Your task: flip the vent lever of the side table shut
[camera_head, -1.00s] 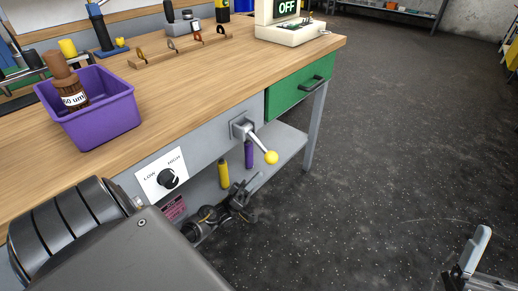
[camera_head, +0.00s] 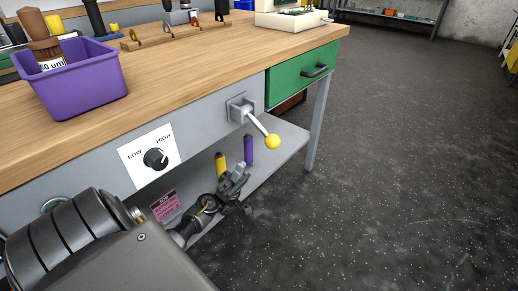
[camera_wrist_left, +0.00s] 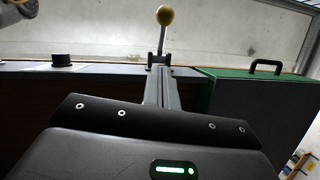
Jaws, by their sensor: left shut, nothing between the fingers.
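The vent lever (camera_head: 257,124) is a metal rod with a yellow ball knob (camera_head: 272,142), on a grey square mount on the front panel of the wooden-topped table (camera_head: 190,84). The rod slants down and outward to the right. In the left wrist view the yellow knob (camera_wrist_left: 165,15) stands just beyond the fingers. My left gripper (camera_head: 238,176) is shut and empty, below and left of the knob, apart from it in the head view. It shows as closed fingers in the left wrist view (camera_wrist_left: 160,80). My right gripper is out of view.
A dial marked LOW and HIGH (camera_head: 156,159) sits left of the lever, and a green drawer (camera_head: 295,82) to its right. Yellow (camera_head: 220,165) and purple (camera_head: 249,150) cylinders stand on the lower shelf. A purple bin (camera_head: 85,85) stands on top. Floor at right is clear.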

